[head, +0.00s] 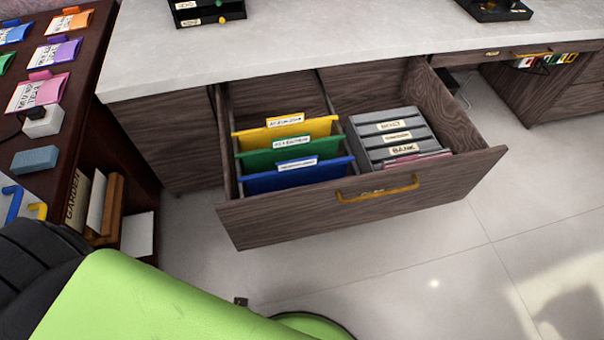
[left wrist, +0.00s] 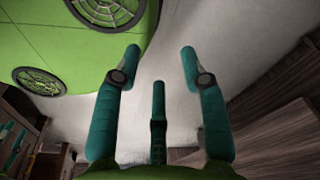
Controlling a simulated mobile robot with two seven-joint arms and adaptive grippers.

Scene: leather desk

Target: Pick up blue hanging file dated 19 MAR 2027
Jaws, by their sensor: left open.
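A blue hanging file (head: 297,175) hangs in the open drawer (head: 360,205), nearest the drawer front. It has a white label whose text is too small to read. A green file (head: 289,151) and a yellow file (head: 286,129) hang behind it. In the left wrist view my left gripper (left wrist: 160,62) is open, with nothing between its fingers. The blue file cannot be made out in that view. My left gripper does not show in the head view, and my right gripper is in neither view.
Grey boxes (head: 393,135) labelled on top fill the drawer's right part. The drawer has a yellow handle (head: 377,190). A pale countertop (head: 330,40) lies behind it. A dark shelf at left carries coloured tags and a blue-grey block (head: 34,159). The tiled floor (head: 420,265) in front is clear.

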